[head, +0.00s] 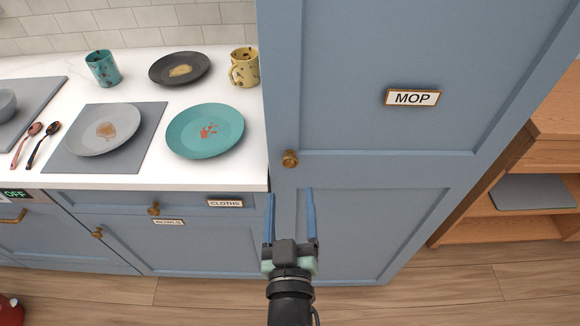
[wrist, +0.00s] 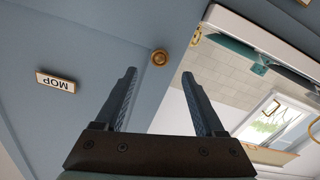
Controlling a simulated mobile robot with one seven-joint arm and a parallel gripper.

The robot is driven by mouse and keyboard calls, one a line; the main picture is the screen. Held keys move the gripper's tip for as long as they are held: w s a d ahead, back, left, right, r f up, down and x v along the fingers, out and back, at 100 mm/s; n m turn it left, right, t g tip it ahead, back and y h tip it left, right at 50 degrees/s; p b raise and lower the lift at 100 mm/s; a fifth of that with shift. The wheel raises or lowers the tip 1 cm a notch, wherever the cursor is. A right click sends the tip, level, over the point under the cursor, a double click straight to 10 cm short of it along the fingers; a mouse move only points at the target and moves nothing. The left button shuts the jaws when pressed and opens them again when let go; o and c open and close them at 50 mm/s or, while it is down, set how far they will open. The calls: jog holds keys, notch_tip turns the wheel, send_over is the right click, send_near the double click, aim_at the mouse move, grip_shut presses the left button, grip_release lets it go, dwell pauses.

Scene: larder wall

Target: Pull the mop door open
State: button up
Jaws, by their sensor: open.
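The mop door (head: 370,110) is a tall blue panelled door, and it looks shut in the head view. Its white MOP label (head: 412,98) has a gold frame. The round brass knob (head: 290,159) sits near the door's left edge. My gripper (head: 291,192) is open and empty, just below the knob in the head view. In the wrist view the knob (wrist: 159,57) shows beyond the fingertips, between their lines, and nothing touches it. The label also shows upside down in the wrist view (wrist: 56,82).
A white counter (head: 150,175) left of the door holds a teal plate (head: 205,130), a grey plate (head: 104,130), a dark plate (head: 180,69) and mugs. Drawers with small knobs (head: 154,209) lie below. A wooden shelf unit (head: 535,205) stands at right.

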aim_at(290, 165)
jog(key=w+p, duration=0.1)
jog(key=w, duration=0.6)
jog(key=shift+w, duration=0.15)
grip_shut()
dwell(1.2)
